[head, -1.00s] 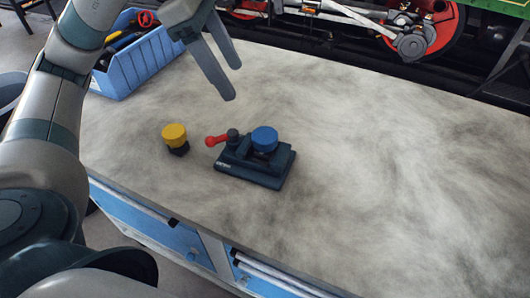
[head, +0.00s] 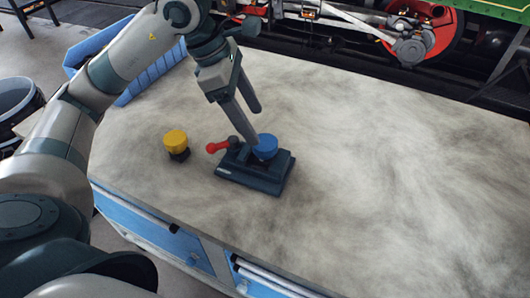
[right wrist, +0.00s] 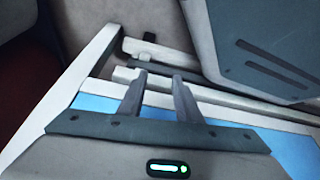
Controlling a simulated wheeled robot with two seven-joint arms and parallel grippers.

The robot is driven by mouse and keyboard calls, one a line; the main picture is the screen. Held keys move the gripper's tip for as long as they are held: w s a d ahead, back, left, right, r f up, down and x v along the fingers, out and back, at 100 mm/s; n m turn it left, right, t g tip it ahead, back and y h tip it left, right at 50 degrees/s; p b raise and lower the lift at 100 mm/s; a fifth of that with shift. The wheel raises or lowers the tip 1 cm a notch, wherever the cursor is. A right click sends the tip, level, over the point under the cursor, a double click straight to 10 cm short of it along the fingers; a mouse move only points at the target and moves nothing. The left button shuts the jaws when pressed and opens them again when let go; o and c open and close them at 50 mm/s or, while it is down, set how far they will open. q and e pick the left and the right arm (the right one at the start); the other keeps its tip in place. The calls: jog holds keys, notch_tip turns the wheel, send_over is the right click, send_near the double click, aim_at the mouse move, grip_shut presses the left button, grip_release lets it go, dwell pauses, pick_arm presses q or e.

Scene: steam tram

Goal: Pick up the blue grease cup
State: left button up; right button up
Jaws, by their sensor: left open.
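The blue grease cup (head: 266,147) sits on a dark fixture (head: 254,171) with a red-knobbed lever (head: 217,147) on the workbench. My left gripper (head: 256,127) is open and points down just above and behind the cup. One finger's tip overlaps the cup's left edge in the head view; I cannot tell whether it touches. A yellow-capped cup (head: 176,141) stands upright on the bench to the left of the fixture. My right gripper (right wrist: 160,76) shows in the right wrist view, fingers apart and nothing between them.
A blue bin (head: 88,46) stands at the bench's back left, partly hidden by my left arm. The bench top (head: 390,180) is clear to the right. Blue drawers (head: 165,237) are below the front edge. Tram wheels (head: 425,30) are behind the bench.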

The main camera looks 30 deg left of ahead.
aim_at(265, 142)
pick_arm(q)
jog(key=shift+x, duration=1)
jog(key=shift+f, duration=0.15)
pick_arm(e)
jog(key=shift+w+a, duration=0.15)
jog(key=shift+a, duration=0.5)
pick_arm(q)
jog(key=shift+d+f, duration=0.1)
pick_arm(e)
jog(key=shift+d+r, duration=0.1)
pick_arm(q)
jog(key=shift+d+f+p, duration=0.2)
jog(key=shift+f+p, duration=0.05)
jog(key=shift+p, duration=0.05)
jog(key=shift+d+f, duration=0.2)
jog(key=shift+f, duration=0.15)
jog(key=shift+p+x, duration=0.5)
jog(key=shift+x, duration=1.3)
pick_arm(e)
jog(key=shift+w+a+r+t, duration=0.45)
jog(key=shift+w+t, duration=0.15)
jog(key=shift+w, duration=0.1)
pick_arm(q)
jog(key=shift+s, duration=0.15)
jog(key=c, duration=1.4)
